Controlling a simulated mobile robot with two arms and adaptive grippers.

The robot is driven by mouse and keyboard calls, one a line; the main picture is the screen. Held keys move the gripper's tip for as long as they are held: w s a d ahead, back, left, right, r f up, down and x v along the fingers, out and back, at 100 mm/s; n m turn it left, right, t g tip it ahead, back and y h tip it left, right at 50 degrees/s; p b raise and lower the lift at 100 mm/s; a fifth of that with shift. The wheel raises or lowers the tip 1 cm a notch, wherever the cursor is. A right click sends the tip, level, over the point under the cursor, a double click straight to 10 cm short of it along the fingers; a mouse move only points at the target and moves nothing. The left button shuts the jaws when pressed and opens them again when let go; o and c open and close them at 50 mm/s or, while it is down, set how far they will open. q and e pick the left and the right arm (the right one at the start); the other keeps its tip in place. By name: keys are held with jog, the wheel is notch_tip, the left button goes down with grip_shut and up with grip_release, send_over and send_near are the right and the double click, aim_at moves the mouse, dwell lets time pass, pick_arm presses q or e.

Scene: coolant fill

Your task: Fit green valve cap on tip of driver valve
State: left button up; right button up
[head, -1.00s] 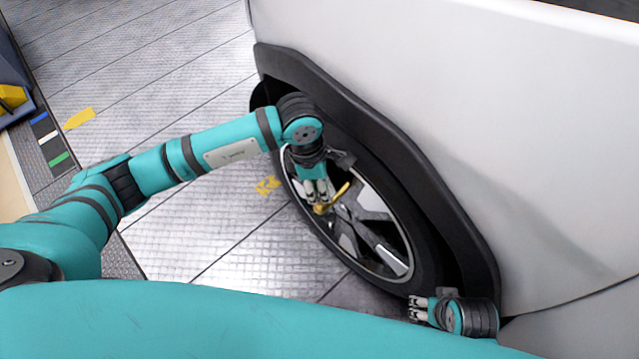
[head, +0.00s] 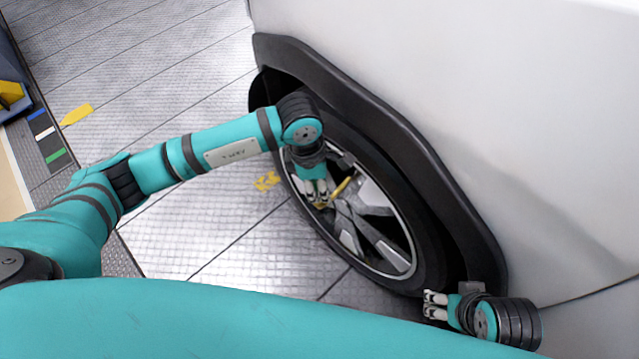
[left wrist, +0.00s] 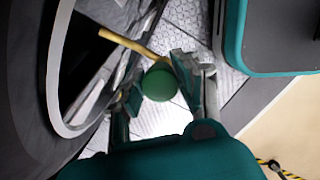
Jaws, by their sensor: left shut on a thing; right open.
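My left gripper (head: 317,201) is at the wheel's spokes, fingers pointing down. In the left wrist view the left gripper (left wrist: 160,86) is shut on the round green valve cap (left wrist: 160,83). The driver valve is a thin golden stem (head: 342,188) at the wheel, its end near my left fingertips. In the left wrist view the valve (left wrist: 128,42) runs from the wheel to just behind the cap. The cap covers that end, so I cannot tell whether it sits on the tip. My right gripper (head: 432,304) is open and empty by the tyre's lower edge.
The black tyre (head: 430,262) and silver rim (head: 375,215) sit under the white car body (head: 480,120) and its dark arch trim (head: 420,150). Clear metal floor (head: 190,90) lies to the left. Yellow floor marks (head: 77,115) show there.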

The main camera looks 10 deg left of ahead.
jog(key=shift+s+r, duration=0.15)
dwell(0.8)
jog(key=shift+r, duration=0.35)
pick_arm(q)
jog(key=shift+b, duration=0.35)
pick_arm(e)
jog(key=shift+f, duration=0.35)
dwell(0.3)
pick_arm(q)
jog(key=shift+f, duration=0.2)
pick_arm(e)
jog(key=shift+f, duration=0.15)
pick_arm(q)
jog(key=shift+f+b, duration=0.35)
jog(key=shift+b, duration=0.1)
pick_arm(e)
jog(key=shift+f, duration=0.3)
pick_arm(q)
jog(key=shift+f+b, duration=0.35)
pick_arm(e)
jog(key=shift+f, duration=0.35)
